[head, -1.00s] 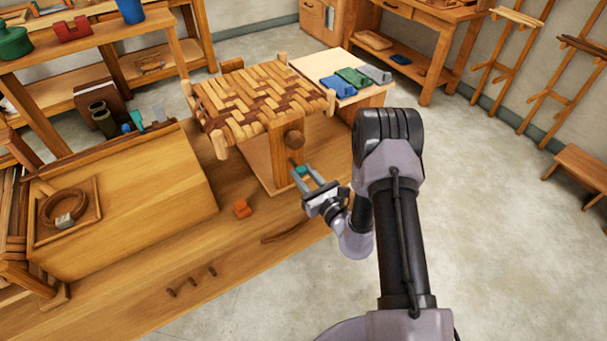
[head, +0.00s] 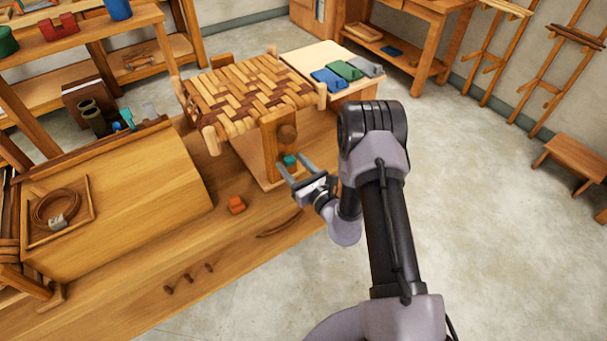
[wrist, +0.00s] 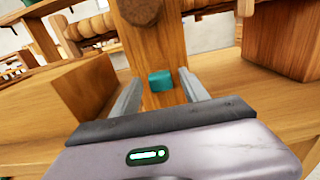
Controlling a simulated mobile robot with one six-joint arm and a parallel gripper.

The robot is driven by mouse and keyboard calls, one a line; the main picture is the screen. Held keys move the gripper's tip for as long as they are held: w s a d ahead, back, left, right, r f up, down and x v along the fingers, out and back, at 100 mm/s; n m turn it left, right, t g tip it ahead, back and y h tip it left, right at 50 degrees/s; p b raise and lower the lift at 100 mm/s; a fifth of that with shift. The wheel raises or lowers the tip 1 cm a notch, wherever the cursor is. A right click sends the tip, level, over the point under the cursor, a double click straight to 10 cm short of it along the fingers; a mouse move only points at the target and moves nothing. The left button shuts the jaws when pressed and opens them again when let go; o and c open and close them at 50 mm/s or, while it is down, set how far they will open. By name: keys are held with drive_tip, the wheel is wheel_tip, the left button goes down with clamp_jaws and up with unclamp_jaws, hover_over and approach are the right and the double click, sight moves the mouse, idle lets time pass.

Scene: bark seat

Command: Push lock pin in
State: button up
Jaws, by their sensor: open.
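The lock pin (head: 289,160) is a small teal block on the face of the wooden upright (head: 270,135), below a round brown knob (head: 287,133). In the wrist view the teal pin (wrist: 160,81) stands out on the post (wrist: 165,45), framed between the two fingers. My gripper (head: 296,168) is open and empty, its fingers either side of the pin with gaps showing. Whether the fingertips touch the post is hard to tell. The woven bark seat (head: 245,92) rests on its frame above and behind the pin.
Several small pegs (head: 188,279) lie nearer. Blue, green and grey blocks (head: 345,70) sit on a pale board behind. Open floor lies to the right.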

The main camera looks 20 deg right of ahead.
drive_tip(key=p+v, duration=0.1)
drive_tip(key=v, duration=1.5)
drive_tip(key=shift+s+p, duration=0.3)
drive_tip(key=shift+p, duration=0.05)
drive_tip(key=shift+d+r, duration=0.1)
